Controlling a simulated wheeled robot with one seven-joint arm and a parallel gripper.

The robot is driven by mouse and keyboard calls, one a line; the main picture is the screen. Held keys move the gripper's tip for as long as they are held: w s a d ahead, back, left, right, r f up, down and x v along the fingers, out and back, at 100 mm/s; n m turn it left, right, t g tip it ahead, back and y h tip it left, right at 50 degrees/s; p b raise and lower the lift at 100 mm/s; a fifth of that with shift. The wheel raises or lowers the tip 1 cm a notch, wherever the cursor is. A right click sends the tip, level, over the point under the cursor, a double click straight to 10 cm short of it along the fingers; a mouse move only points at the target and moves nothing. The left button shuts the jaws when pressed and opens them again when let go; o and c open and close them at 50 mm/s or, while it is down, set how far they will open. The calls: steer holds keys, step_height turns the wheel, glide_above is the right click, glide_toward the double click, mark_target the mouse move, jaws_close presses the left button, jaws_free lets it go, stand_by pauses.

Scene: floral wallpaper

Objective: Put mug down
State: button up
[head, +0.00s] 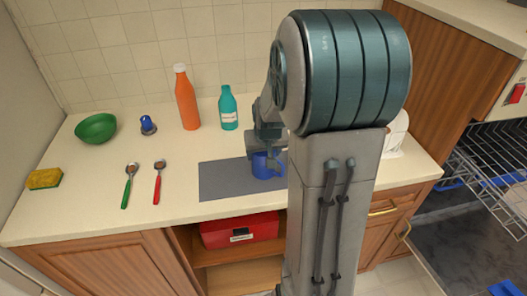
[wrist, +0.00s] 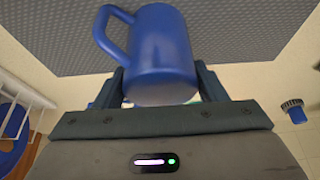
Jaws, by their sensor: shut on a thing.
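A blue mug (head: 262,166) shows in the head view at the grey mat (head: 222,180) on the counter, partly hidden by my arm. In the wrist view the mug (wrist: 162,55) is between the fingers of my gripper (wrist: 160,85), with its handle toward the left of the picture. My gripper (head: 266,150) is shut on the mug. The grey mat also fills the top of the wrist view (wrist: 240,25). I cannot tell whether the mug's base touches the mat.
On the counter (head: 95,190) are a green bowl (head: 96,128), a sponge (head: 44,179), two spoons (head: 128,185), an orange bottle (head: 187,100), a teal bottle (head: 228,108) and a small blue-topped item (head: 148,125). An open dishwasher rack (head: 490,160) is at the right. The mat's left part is clear.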

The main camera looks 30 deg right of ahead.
steer(key=o, duration=1.2)
steer(key=shift+c, duration=0.2)
steer(key=shift+r+p, duration=0.25)
steer(key=shift+p, duration=0.1)
steer(key=v, duration=1.1)
steer(key=s+a+f+n+g+y, duration=0.1)
steer(key=s+a+f+n, duration=0.1)
steer(key=s+a, duration=1)
steer(key=s+n, duration=0.1)
steer(key=s, duration=0.2)
steer(key=shift+a+b, duration=0.35)
steer(key=shift+a, duration=0.05)
